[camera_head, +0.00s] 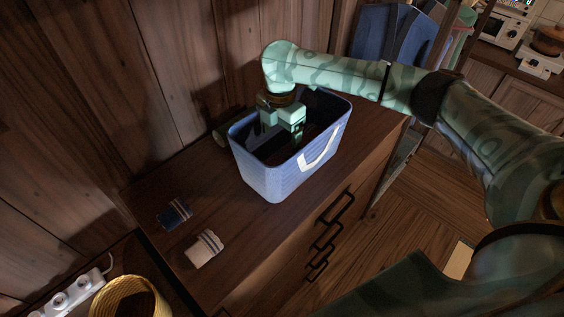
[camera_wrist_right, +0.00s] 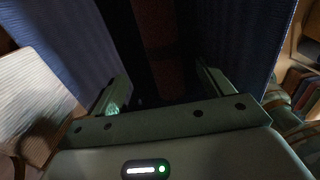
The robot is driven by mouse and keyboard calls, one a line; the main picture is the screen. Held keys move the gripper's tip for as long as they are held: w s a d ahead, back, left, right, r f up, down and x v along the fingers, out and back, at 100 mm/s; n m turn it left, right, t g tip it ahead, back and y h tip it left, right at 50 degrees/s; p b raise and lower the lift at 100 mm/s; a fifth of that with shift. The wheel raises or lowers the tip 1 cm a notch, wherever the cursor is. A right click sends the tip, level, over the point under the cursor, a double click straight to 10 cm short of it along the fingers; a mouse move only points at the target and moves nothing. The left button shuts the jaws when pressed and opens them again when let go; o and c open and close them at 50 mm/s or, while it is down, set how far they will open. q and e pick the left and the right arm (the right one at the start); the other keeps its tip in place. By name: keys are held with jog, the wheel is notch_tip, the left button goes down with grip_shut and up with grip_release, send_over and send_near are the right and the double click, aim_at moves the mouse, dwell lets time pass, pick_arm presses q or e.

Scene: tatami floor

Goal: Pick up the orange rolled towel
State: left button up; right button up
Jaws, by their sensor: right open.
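My right gripper (camera_head: 282,132) reaches down into a blue basket (camera_head: 272,184) with a white handle, which stands on a wooden cabinet. Its jaws are open and below the rim. In the right wrist view the open fingers (camera_wrist_right: 160,82) stand apart between the basket's dark blue walls (camera_wrist_right: 85,45). A dim reddish-brown strip (camera_wrist_right: 160,35) shows between them, deep in shadow. I cannot tell whether it is the orange rolled towel or the inside of the basket. No towel is clearly visible in the head view. My left gripper is not in view.
A dark blue folded cloth (camera_head: 174,214) and a pale one (camera_head: 204,249) lie on the cabinet top (camera_head: 165,190). A greenish roll (camera_head: 220,134) lies behind the basket. A wooden wall (camera_head: 150,80) rises close behind. A yellow woven basket (camera_head: 125,296) stands at bottom left.

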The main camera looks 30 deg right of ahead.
aim_at(283, 154)
notch_tip(283, 154, down, 3)
jog(key=shift+w+f+b, duration=0.1)
jog(key=shift+f+b, duration=0.05)
jog(key=shift+b, duration=0.2)
jog(key=shift+f, duration=0.4)
jog(key=f, duration=0.1)
jog(key=f+b, duration=0.1)
jog(key=f, duration=0.1)
jog(key=f+b, duration=0.1)
jog(key=f, duration=0.1)
jog(key=shift+s+d, duration=0.25)
jog(key=shift+d, duration=0.1)
jog(key=shift+r, duration=0.15)
jog(key=shift+c, duration=0.9)
jog(key=c, duration=0.9)
